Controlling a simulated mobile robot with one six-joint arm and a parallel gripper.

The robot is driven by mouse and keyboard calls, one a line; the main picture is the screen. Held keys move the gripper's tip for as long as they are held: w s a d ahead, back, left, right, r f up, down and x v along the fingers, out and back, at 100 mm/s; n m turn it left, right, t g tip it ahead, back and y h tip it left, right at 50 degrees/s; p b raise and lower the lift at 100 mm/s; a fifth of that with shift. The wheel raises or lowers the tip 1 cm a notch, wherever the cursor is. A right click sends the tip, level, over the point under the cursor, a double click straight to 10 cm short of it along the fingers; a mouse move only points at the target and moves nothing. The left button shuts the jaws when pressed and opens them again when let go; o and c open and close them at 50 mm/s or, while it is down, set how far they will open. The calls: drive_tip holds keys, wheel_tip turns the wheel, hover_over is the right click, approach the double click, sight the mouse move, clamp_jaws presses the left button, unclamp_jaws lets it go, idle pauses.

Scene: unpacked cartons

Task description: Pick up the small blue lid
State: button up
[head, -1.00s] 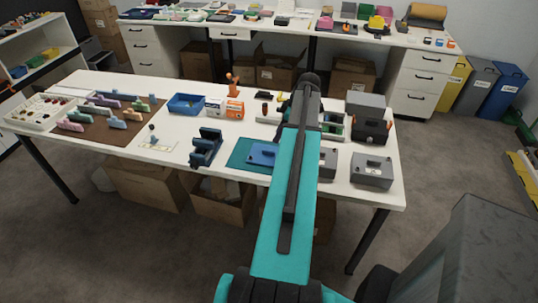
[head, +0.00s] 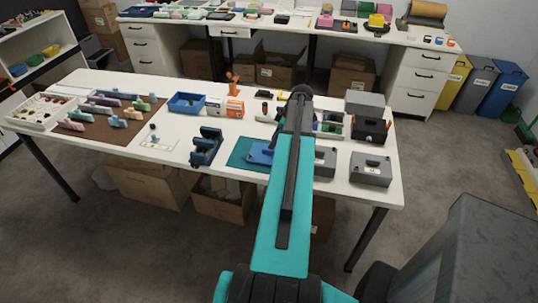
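A small flat blue piece, which looks like the blue lid (head: 259,152), lies on a dark green mat (head: 238,155) near the front edge of the white table. A small dark raised part shows on it, and my arm covers its right side. My arm reaches up and away over the table, just right of the blue piece. My gripper is hidden behind the arm, so its fingers and anything in them cannot be seen.
A dark blue stand (head: 206,146) is left of the mat. A blue tray (head: 187,104) and a brown mat (head: 97,126) with several pastel pieces lie further left.

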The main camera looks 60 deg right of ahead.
sight(269, 153)
drive_tip(key=shift+p+x, duration=1.05)
drive_tip(key=shift+x, duration=0.3)
drive_tip(key=shift+p+x, duration=0.35)
drive_tip(key=shift+x, duration=0.8)
drive_tip(key=shift+s+a, duration=0.15)
drive_tip(key=shift+c, duration=0.5)
clamp_jaws()
